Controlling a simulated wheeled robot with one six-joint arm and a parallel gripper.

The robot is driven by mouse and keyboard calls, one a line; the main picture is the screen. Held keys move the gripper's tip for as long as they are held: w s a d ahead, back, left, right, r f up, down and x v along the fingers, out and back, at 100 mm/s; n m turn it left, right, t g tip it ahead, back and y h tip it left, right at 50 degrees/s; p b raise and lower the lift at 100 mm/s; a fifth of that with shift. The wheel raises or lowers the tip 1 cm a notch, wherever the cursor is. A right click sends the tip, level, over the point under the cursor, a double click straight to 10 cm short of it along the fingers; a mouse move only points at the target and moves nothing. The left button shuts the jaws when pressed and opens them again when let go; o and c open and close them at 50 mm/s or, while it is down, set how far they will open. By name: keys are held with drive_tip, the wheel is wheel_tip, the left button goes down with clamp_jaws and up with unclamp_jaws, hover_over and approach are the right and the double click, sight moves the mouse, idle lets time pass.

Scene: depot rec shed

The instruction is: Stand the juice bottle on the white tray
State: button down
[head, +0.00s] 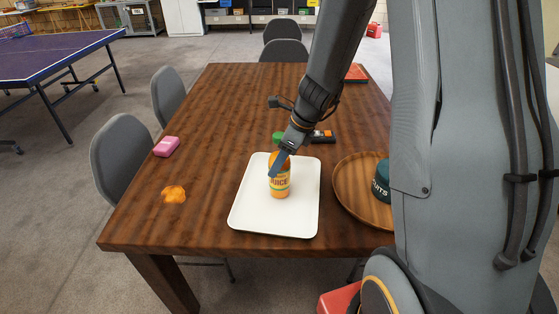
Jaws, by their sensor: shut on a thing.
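The juice bottle (281,184) is orange with a yellow label and looks upright over the middle of the white tray (256,215). Its base appears to be at the tray's surface, but I cannot tell whether it touches. My gripper (278,168) comes down from above and is shut on the bottle's upper part. The gripper hides part of the bottle's top. The white tray lies flat on the brown wooden table (225,110).
A round wooden tray (350,196) holding a dark teal tub (381,182) is right of the white tray, partly behind my arm. A green item (278,136) and a dark item (322,137) lie behind. A pink block (166,147) and an orange lump (174,194) are left.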

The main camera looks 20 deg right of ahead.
drive_tip(key=c, duration=0.8)
unclamp_jaws()
drive_tip(key=v, duration=1.2)
drive_tip(key=shift+r, duration=0.1)
